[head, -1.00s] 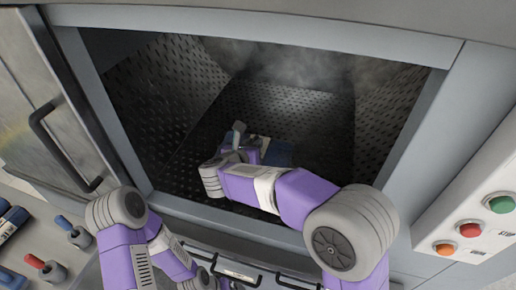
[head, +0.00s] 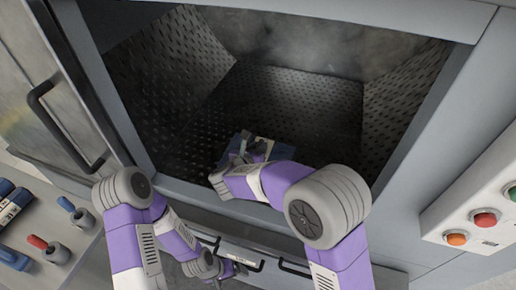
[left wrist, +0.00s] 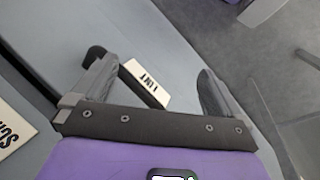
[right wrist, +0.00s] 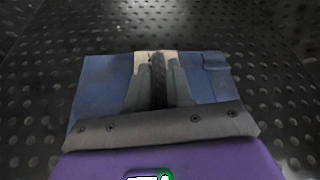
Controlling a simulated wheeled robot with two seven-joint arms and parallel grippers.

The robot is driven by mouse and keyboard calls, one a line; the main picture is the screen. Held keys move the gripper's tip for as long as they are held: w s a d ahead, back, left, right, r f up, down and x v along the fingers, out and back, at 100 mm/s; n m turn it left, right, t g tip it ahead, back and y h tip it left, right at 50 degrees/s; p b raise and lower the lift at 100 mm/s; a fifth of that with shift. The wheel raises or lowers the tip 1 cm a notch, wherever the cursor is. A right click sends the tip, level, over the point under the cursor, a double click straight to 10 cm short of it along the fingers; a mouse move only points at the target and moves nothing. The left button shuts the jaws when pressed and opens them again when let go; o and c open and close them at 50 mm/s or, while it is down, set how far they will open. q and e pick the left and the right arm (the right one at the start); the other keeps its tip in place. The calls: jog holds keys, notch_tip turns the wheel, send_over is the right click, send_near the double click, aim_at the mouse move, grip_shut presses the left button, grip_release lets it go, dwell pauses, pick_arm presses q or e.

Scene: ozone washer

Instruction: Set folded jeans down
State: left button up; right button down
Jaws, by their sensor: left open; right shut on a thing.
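The folded blue jeans (head: 262,142) are inside the dark chamber of the washer, low and near its front opening. My right gripper (head: 248,150) reaches in through the opening and partly covers them. In the right wrist view the jeans (right wrist: 100,88) lie flat and square above the perforated metal, with a pale patch at the far edge. The right gripper (right wrist: 158,68) is shut on their middle; I cannot tell whether they touch the floor. My left gripper (left wrist: 150,85) is open and empty, outside the washer, low by the front panel.
The chamber has sloped perforated walls (head: 160,90) and some haze at the back. The open door with a black handle (head: 65,130) stands at the left. Control buttons (head: 485,219) are on the right. A LINT label (left wrist: 147,83) shows by the left gripper.

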jog(key=shift+r, duration=0.1)
jog(key=c, duration=1)
grip_release()
jog(key=v, duration=1.2)
